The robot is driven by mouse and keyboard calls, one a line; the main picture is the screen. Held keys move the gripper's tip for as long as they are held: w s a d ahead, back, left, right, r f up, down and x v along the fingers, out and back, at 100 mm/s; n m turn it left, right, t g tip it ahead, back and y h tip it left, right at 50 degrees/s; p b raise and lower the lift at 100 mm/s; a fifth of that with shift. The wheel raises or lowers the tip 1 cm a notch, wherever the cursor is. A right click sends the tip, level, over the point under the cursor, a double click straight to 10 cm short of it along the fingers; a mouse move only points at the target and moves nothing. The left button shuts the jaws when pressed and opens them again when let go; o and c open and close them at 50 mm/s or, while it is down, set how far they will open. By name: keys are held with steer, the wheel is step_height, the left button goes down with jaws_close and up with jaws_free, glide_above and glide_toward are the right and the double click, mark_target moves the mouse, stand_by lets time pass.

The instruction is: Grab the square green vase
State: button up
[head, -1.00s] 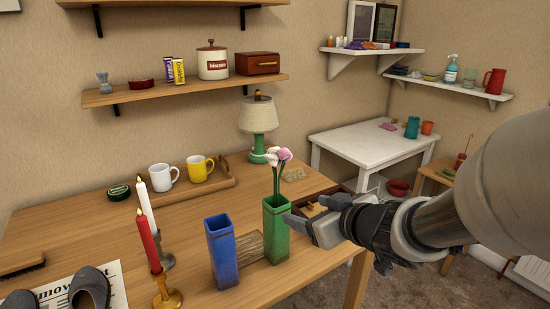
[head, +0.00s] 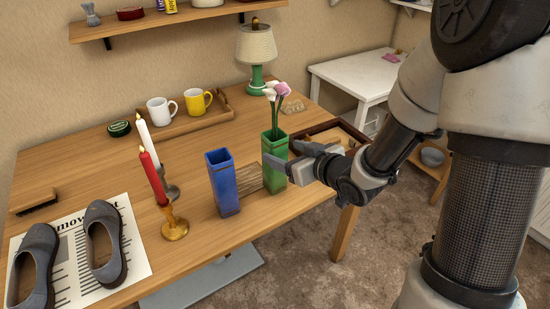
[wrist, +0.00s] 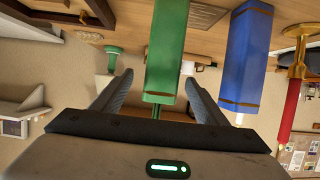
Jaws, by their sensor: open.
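The square green vase (head: 274,181) stands upright on the wooden table, with pink and white flowers (head: 275,92) in it. It also shows upside down in the wrist view (wrist: 167,50), in line with the gap between the fingers. My gripper (head: 284,156) is open at the vase's right side. One finger crosses in front of the vase's upper part in the head view; the other is at its right edge. I cannot tell whether either finger touches it. In the wrist view my fingers (wrist: 160,88) are spread wide with nothing clamped.
A blue vase (head: 222,184) stands close to the left of the green one. A red candle (head: 153,178) and a white candle (head: 147,135) stand further left. A dark wooden tray (head: 325,130) lies behind my gripper. A green lamp (head: 256,72) stands at the back.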

mark_target(282, 151)
steer(key=x, duration=0.4)
steer(key=shift+w+a+f, duration=0.1)
steer(key=b+x, duration=0.1)
steer(key=x, duration=0.4)
steer(key=shift+a+f+b, duration=0.1)
steer(key=shift+b, duration=0.3)
steer(key=c, duration=1.4)
